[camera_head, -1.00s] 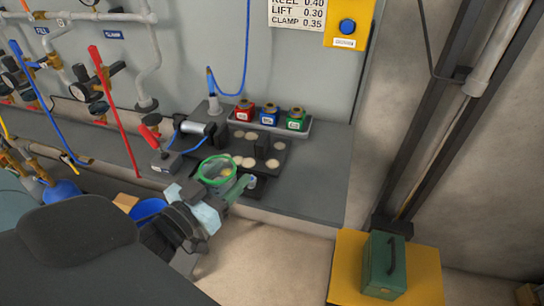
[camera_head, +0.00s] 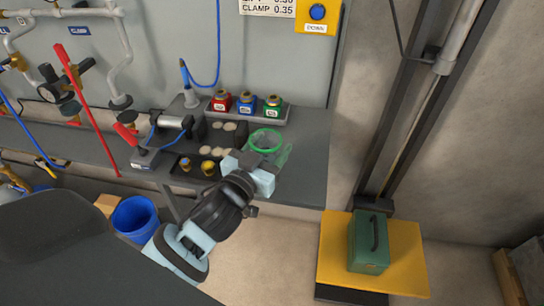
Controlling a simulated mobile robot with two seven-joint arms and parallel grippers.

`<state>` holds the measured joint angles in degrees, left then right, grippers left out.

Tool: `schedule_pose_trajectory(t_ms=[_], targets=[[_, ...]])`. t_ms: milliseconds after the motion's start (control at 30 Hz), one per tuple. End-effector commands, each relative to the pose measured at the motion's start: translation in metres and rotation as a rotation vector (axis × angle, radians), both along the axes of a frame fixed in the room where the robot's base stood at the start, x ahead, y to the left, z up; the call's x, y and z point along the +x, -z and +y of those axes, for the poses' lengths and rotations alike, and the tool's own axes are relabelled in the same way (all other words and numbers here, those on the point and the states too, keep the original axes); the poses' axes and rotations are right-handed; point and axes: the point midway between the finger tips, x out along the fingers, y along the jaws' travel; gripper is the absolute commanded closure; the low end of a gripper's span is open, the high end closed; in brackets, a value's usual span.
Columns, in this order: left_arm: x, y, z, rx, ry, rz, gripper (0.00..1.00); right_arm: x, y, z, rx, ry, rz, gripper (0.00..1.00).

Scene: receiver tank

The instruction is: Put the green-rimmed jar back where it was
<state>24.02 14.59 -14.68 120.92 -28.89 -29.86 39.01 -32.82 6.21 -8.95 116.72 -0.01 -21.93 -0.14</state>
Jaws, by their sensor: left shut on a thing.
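The green-rimmed jar (camera_head: 266,140) is see-through with a bright green ring around its top. It is at the right part of the grey bench (camera_head: 305,165), in front of the colored canisters. My left gripper (camera_head: 266,162) is shut on the jar from the near side; its fingers are partly hidden by the wrist. The jar looks upright. I cannot tell whether its base touches the bench or hangs just above it. My right gripper is not in view.
A rack holds red (camera_head: 221,100), blue (camera_head: 246,103) and green (camera_head: 272,107) canisters behind the jar. Left of it are pale discs (camera_head: 220,151) on a dark plate and a small tray with two brass pieces (camera_head: 208,167). The bench's right end is clear.

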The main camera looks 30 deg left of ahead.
Motion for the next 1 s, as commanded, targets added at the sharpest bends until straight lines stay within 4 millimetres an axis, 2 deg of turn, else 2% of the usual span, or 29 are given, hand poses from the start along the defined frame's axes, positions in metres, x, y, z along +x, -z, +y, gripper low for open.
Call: schedule_pose_trajectory(t_ms=[67,200,300,767,800,933,1000], targets=[[0.007,-0.001,-0.005,-0.002,0.002,-0.003,0.69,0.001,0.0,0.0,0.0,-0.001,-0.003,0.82],[0.006,0.025,-0.005,-0.001,0.0,0.004,0.69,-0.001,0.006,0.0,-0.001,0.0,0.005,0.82],[0.006,0.033,-0.005,-0.001,0.001,0.001,0.69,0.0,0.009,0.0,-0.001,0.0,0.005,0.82],[0.006,0.039,-0.004,-0.002,0.001,-0.001,0.69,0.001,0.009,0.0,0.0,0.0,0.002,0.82],[0.006,0.039,-0.004,-0.002,0.001,0.0,0.39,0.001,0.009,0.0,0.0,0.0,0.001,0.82],[0.006,0.038,-0.004,-0.001,0.001,0.0,0.22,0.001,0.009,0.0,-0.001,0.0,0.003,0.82],[0.006,0.038,-0.004,-0.001,0.001,0.0,0.21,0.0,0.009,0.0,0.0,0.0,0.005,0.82]])
